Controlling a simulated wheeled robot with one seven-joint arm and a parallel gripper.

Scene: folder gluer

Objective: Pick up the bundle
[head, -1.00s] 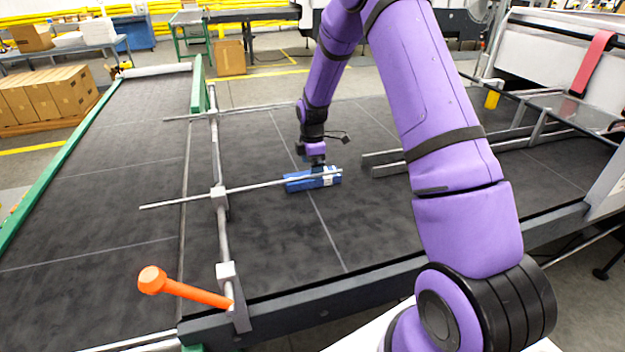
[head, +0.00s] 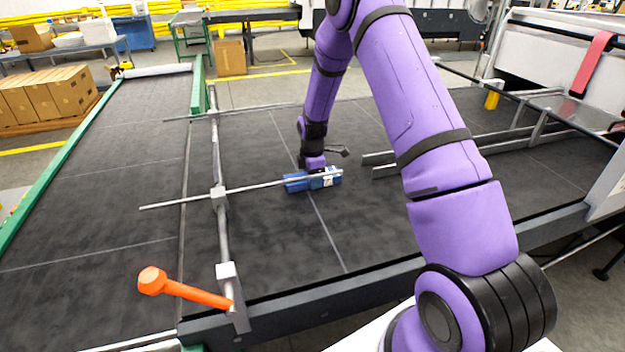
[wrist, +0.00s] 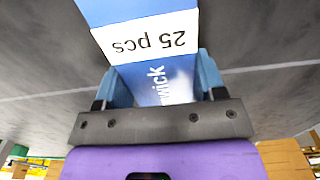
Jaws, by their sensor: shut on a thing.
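The bundle (head: 296,183) is a blue box-shaped pack with a white band, lying on the black belt (head: 265,240) under a thin metal rod. In the wrist view the bundle (wrist: 125,12) fills the top middle, its white band reading "25 pcs" upside down. My gripper (wrist: 160,80) has one blue finger on each side of the bundle and is shut on it. In the head view my gripper (head: 313,170) comes down onto the bundle from above, and its fingertips are hidden there. I see no clear gap between bundle and belt.
A thin metal rod (head: 170,204) crosses just in front of the bundle, clamped to a long bar (head: 224,240). An orange handle (head: 185,290) sticks out at the front. Metal guide rails (head: 400,160) lie to the right.

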